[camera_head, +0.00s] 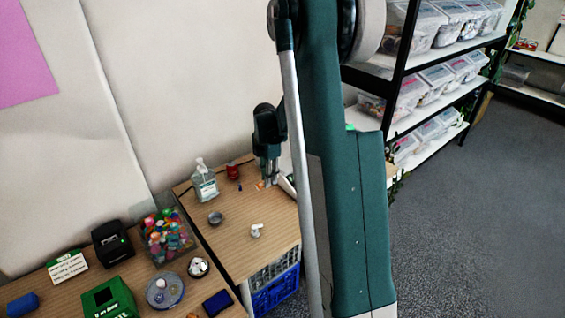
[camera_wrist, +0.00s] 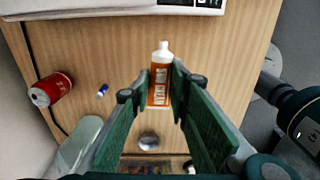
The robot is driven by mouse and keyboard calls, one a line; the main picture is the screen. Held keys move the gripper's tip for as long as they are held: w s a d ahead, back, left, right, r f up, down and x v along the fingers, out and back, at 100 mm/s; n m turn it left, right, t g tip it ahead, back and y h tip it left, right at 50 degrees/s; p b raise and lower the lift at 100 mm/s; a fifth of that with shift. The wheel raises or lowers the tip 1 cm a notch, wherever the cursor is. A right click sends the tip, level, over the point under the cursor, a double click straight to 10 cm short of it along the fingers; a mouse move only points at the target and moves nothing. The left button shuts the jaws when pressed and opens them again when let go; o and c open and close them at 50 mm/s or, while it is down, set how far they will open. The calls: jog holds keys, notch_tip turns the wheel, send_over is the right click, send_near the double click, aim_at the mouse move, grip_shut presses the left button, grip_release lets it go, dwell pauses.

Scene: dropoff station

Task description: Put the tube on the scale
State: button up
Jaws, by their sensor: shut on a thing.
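The tube (camera_wrist: 160,80), orange and white with a white cap, stands out between the fingertips of my gripper (camera_wrist: 162,97) in the wrist view. My gripper is shut on it, with the cap pointing away from me toward the scale. I cannot tell whether the tube touches the table. The scale (camera_wrist: 110,9), pale with a dark display, lies at the top edge of the wrist view, cut off, a short gap beyond the cap. In the head view my gripper (camera_head: 268,178) is low over the far part of the wooden table, and a small orange bit of the tube (camera_head: 261,184) shows beside it.
A red can (camera_wrist: 50,90) and a small blue-and-white battery (camera_wrist: 103,90) lie left of the tube. A sanitizer bottle (camera_head: 204,184), a grey bowl (camera_head: 215,218) and a small white object (camera_head: 256,230) are on the table (camera_head: 240,250). Bare wood surrounds the tube.

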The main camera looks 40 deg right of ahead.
jog(key=w+d+r+p, duration=0.1)
jog(key=w+d+r, duration=0.1)
jog(key=d, duration=0.2)
jog(key=w+d+r+p, duration=0.2)
jog(key=w+d, duration=0.1)
jog(key=w+d+r+p, duration=0.1)
jog(key=w+d+p, duration=0.1)
jog(key=d, duration=0.2)
jog(key=shift+w+d+r, duration=0.25)
jog(key=shift+d+r, duration=0.1)
jog(key=shift+r, duration=0.05)
jog(key=w+d+r+p, duration=0.2)
jog(key=d, duration=0.4)
jog(key=w+d+r+p, duration=0.3)
jog(key=d, duration=0.4)
jog(key=shift+d+n, duration=0.25)
jog(key=shift+n, duration=0.15)
jog(key=shift+f, duration=0.1)
send_over(294, 148)
jog(key=shift+f, duration=3.05)
jog(key=shift+f, duration=1.85)
jog(key=shift+f+b, duration=0.2)
jog(key=shift+b, duration=0.1)
